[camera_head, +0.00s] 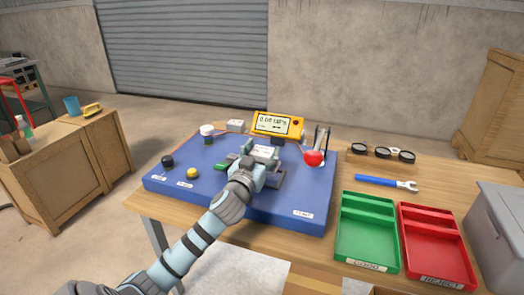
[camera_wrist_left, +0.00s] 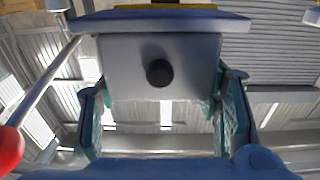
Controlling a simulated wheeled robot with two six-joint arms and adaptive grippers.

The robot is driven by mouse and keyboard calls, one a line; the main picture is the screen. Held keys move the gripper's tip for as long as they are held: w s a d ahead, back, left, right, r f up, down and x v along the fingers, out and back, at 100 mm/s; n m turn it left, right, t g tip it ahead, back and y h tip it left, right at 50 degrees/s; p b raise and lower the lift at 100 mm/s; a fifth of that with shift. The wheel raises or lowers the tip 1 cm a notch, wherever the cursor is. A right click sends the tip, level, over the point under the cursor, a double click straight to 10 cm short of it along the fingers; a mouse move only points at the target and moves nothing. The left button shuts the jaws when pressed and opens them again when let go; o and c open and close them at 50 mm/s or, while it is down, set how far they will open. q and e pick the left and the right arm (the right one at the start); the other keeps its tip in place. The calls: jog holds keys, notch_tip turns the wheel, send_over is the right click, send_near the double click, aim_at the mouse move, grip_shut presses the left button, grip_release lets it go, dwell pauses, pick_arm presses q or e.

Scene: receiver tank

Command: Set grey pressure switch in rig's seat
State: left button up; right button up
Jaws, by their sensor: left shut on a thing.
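My left gripper (camera_head: 259,168) is over the middle of the blue rig (camera_head: 268,214). It is shut on a grey box-shaped piece (camera_head: 264,151), which I take to be the pressure switch. In the left wrist view the grey switch (camera_wrist_left: 125,68) is a flat grey block with a round black part facing the camera, between the two fingers (camera_wrist_left: 162,103). The arm and gripper hide the rig's seat and the switch's underside, so I cannot tell whether they touch. My right gripper is not in view.
A yellow gauge (camera_head: 277,124) stands behind the rig. A red-balled lever (camera_head: 313,158) rises close on the right, also in the left wrist view (camera_wrist_left: 9,150). Black (camera_head: 167,161) and yellow (camera_head: 193,173) knobs sit left. Green (camera_head: 367,244) and red (camera_head: 437,249) trays lie right.

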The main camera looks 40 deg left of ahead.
aim_at(260, 162)
pick_arm(q)
jog(key=f, duration=0.3)
jog(key=shift+s+a+f+g, duration=0.1)
jog(key=shift+s+g, duration=0.1)
jog(key=shift+g, duration=0.2)
jog(key=o, duration=1.5)
jog(key=shift+s, duration=0.15)
jog(key=shift+t, duration=0.4)
jog(key=s+d, duration=0.1)
jog(key=s, duration=0.2)
jog(key=s+d+r, duration=0.1)
jog(key=s, duration=0.3)
jog(key=s+d+r, duration=0.1)
jog(key=s+d, duration=0.1)
jog(key=s, duration=0.2)
jog(key=shift+d+r, duration=0.1)
jog(key=shift+r, duration=0.15)
jog(key=shift+w, duration=0.1)
jog(key=shift+f, duration=0.1)
